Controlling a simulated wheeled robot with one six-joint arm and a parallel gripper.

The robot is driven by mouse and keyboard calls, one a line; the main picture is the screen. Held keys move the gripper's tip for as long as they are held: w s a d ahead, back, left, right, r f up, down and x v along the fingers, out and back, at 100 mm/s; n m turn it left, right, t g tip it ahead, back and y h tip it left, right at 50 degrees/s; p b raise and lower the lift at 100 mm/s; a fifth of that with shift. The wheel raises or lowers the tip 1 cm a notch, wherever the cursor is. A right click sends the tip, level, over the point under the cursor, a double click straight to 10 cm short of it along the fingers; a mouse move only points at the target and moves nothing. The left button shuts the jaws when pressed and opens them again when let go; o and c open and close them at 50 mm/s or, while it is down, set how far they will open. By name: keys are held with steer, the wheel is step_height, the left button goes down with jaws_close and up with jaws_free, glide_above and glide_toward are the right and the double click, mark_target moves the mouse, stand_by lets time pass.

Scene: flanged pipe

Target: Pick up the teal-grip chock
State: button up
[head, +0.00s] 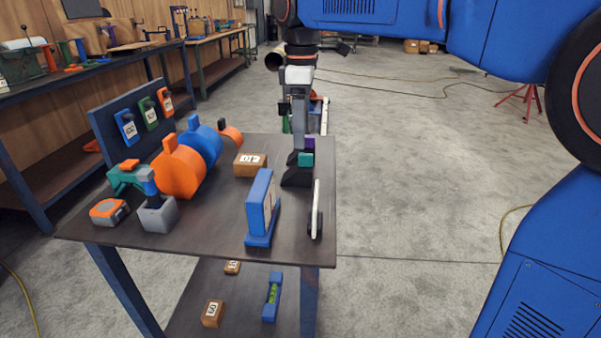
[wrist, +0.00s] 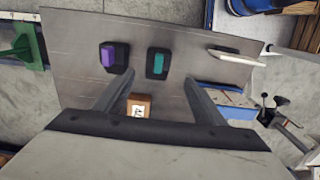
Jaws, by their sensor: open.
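The teal-grip chock (wrist: 158,64) is a dark block with a teal strip on top. In the wrist view it lies on the table between and just beyond the fingertips. In the head view its teal part (head: 305,160) shows at the table's right side, below my gripper (head: 298,146). The purple-grip chock (wrist: 108,58) lies to its left in the wrist view, and its purple top (head: 309,144) shows behind the teal one in the head view. My gripper (wrist: 158,77) is open, with nothing between its fingers. Exact height above the chock cannot be told.
A brown labelled box (head: 250,163) is close to my gripper. A blue upright stand (head: 262,205) and a white-edged thin item (head: 316,208) are nearer the front. An orange and blue flanged pipe (head: 180,170) and a tape measure (head: 108,211) are at left. Open floor lies right of the table.

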mark_target(301, 166)
step_height(301, 166, down, 6)
steer(key=shift+w+f, duration=0.15)
steer(key=shift+f, duration=1.2)
steer(key=shift+w+f, duration=0.1)
steer(key=shift+f, duration=1.25)
steer(key=shift+c, duration=0.6)
steer(key=c, duration=1.1)
